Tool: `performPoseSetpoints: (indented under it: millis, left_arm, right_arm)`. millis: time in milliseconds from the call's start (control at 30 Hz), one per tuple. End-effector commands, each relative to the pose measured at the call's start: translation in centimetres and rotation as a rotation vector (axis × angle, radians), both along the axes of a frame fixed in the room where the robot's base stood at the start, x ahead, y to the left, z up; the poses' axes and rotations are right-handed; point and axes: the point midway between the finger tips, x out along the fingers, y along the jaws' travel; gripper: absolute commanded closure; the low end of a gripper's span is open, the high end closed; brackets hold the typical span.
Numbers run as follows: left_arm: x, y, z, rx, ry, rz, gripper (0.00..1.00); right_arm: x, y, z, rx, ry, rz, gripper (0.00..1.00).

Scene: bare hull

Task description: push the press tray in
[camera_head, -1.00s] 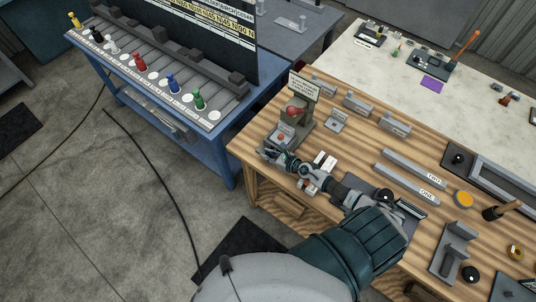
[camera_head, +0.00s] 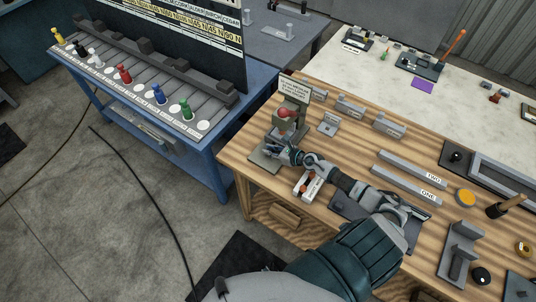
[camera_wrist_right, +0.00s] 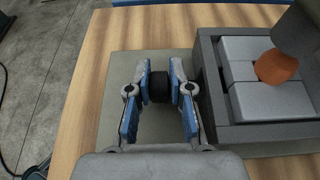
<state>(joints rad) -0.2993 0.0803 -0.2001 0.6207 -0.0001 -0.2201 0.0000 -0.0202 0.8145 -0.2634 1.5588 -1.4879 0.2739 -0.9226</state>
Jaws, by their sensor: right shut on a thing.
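The press (camera_head: 289,118) stands at the left end of the wooden bench, with a red knob and a sign on top. Its grey press tray (camera_wrist_right: 215,85) shows in the right wrist view, holding grey blocks under a rounded orange-brown part. My right gripper (camera_head: 273,145) is low at the front of the press. In the wrist view it (camera_wrist_right: 160,87) is shut on a black knob (camera_wrist_right: 159,87) beside the tray's wall. The join between knob and tray is not clear. The press's flat base plate (camera_wrist_right: 108,110) lies bare below the fingers. My left gripper is not in view.
Grey bars (camera_head: 408,170) and small grey fixtures (camera_head: 350,107) sit farther along the bench. A blue table (camera_head: 180,110) with coloured pegs stands to the left, across a floor gap.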

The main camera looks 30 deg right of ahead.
Motion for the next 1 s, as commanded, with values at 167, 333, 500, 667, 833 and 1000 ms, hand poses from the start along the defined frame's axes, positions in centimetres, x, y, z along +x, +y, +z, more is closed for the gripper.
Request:
performPoseSetpoints:
  millis: [167, 333, 500, 667, 833, 1000]
  left_arm:
    - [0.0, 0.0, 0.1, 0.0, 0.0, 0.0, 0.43]
    - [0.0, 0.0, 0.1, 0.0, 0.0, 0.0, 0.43]
    - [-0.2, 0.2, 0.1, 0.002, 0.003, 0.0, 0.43]
    - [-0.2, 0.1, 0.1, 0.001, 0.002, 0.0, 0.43]
    - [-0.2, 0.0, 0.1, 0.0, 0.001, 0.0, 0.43]
    - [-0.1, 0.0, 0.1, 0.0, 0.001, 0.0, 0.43]
  right_arm:
    - [0.3, -0.6, 0.5, -0.006, -0.011, -0.011, 0.7]
    - [0.3, -0.5, 0.4, -0.006, -0.009, -0.009, 0.69]
    - [0.0, -0.6, 0.3, -0.007, -0.006, -0.008, 0.69]
    - [-1.7, -1.3, 0.9, -0.009, -0.004, -0.008, 0.69]
    - [-4.7, -2.4, 2.2, -0.007, -0.003, -0.006, 0.69]
    - [-7.3, -3.4, 3.4, -0.004, -0.003, -0.007, 0.69]
